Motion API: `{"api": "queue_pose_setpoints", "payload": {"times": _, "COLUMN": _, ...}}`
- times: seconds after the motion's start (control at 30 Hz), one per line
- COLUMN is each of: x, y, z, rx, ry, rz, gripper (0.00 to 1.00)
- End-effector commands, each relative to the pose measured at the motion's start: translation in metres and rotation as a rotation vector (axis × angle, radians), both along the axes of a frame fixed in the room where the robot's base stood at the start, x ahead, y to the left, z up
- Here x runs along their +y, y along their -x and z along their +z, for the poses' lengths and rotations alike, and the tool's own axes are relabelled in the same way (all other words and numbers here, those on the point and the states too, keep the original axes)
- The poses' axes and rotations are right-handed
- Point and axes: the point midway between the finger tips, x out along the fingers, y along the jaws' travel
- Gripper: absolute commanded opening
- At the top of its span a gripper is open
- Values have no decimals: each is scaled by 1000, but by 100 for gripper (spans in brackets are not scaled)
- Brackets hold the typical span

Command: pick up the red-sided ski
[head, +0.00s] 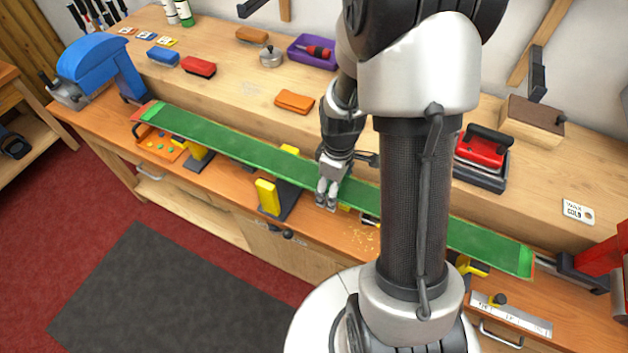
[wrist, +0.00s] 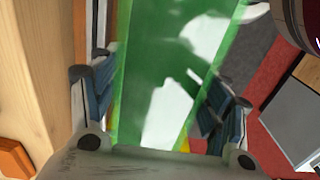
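The long ski (head: 215,132) lies across the bench with its green face up; a little red shows at its left tip. It rests on supports with yellow pads. My gripper (head: 326,196) points down at the ski's middle, over its near edge. In the wrist view my gripper (wrist: 158,95) is open, with one blue-padded finger on each side of the green ski (wrist: 135,85). I cannot tell whether the fingers touch it or how far down they reach. My arm hides part of the ski's right half.
A yellow-padded support (head: 268,196) stands left of my gripper. An orange tray (head: 160,145) sits under the ski's left end. A raised shelf behind holds an orange block (head: 295,101), a purple tray (head: 312,52) and a red-topped iron (head: 482,153). Open floor lies in front.

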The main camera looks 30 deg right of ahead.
Motion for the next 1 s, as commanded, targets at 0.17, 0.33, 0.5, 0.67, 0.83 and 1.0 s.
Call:
{"api": "queue_pose_setpoints", "payload": {"times": 0.17, "x": 0, "y": 0, "z": 0, "rx": 0, "ry": 0, "rz": 0, "gripper": 54}}
{"api": "queue_pose_setpoints", "payload": {"times": 0.33, "x": 0, "y": 0, "z": 0, "rx": 0, "ry": 0, "rz": 0, "gripper": 43}}
{"api": "queue_pose_setpoints", "payload": {"times": 0.5, "x": 0, "y": 0, "z": 0, "rx": 0, "ry": 0, "rz": 0, "gripper": 31}}
{"api": "queue_pose_setpoints", "payload": {"times": 0.67, "x": 0, "y": -1, "z": 1, "rx": -3, "ry": 1, "rz": -1, "gripper": 29}}
{"api": "queue_pose_setpoints", "payload": {"times": 0.83, "x": 0, "y": -2, "z": 6, "rx": -5, "ry": 1, "rz": -1, "gripper": 29}}
{"api": "queue_pose_setpoints", "payload": {"times": 1.0, "x": -1, "y": -2, "z": 30, "rx": -8, "ry": 2, "rz": -1, "gripper": 30}}
